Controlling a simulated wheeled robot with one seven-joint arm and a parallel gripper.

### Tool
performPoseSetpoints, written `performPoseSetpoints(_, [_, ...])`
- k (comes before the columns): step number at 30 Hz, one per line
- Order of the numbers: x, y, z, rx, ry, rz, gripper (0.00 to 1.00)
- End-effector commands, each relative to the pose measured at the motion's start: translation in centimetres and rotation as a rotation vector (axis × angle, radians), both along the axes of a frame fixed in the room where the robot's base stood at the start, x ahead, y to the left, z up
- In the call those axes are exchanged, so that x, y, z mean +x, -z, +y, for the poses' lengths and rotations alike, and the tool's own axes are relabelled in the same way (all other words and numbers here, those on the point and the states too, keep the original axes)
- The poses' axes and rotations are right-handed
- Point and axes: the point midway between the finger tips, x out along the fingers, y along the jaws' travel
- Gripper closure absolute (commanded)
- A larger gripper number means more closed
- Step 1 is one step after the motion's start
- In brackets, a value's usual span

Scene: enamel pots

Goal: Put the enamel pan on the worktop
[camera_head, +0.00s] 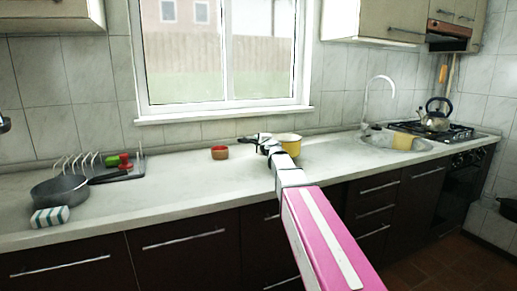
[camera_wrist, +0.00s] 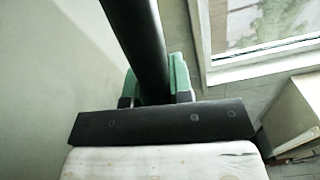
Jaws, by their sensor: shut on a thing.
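The enamel pan (camera_head: 290,142) is yellow and shows in the head view at the worktop's middle, partly hidden by my arm. Its dark handle (camera_head: 243,141) points left. My gripper (camera_head: 264,141) is at the handle, left of the pan's body. In the wrist view, the green fingertips of my gripper (camera_wrist: 155,85) are shut on the black handle (camera_wrist: 140,40). The pan's body is not clear in that view. The worktop (camera_head: 200,185) is pale and long. I cannot tell whether the pan touches it or is slightly above it.
A small red bowl (camera_head: 220,153) stands left of my gripper. A dark pan (camera_head: 60,189), a sponge (camera_head: 50,217) and a dish rack (camera_head: 100,165) are at the far left. The sink (camera_head: 400,143) and a hob with a kettle (camera_head: 436,118) are right. The front middle-left worktop is clear.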

Motion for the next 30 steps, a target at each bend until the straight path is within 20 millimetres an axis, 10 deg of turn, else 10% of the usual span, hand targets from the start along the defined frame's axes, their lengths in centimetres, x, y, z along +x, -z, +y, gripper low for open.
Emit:
performPoseSetpoints(21, [-0.1, 3.4, 0.0, -0.003, 0.001, -0.001, 1.0])
performPoseSetpoints(24, [-0.1, 3.4, 0.0, 0.0, 0.0, 0.0, 0.54])
performPoseSetpoints(30, [-0.1, 3.4, 0.0, 0.0, 0.0, 0.0, 0.54])
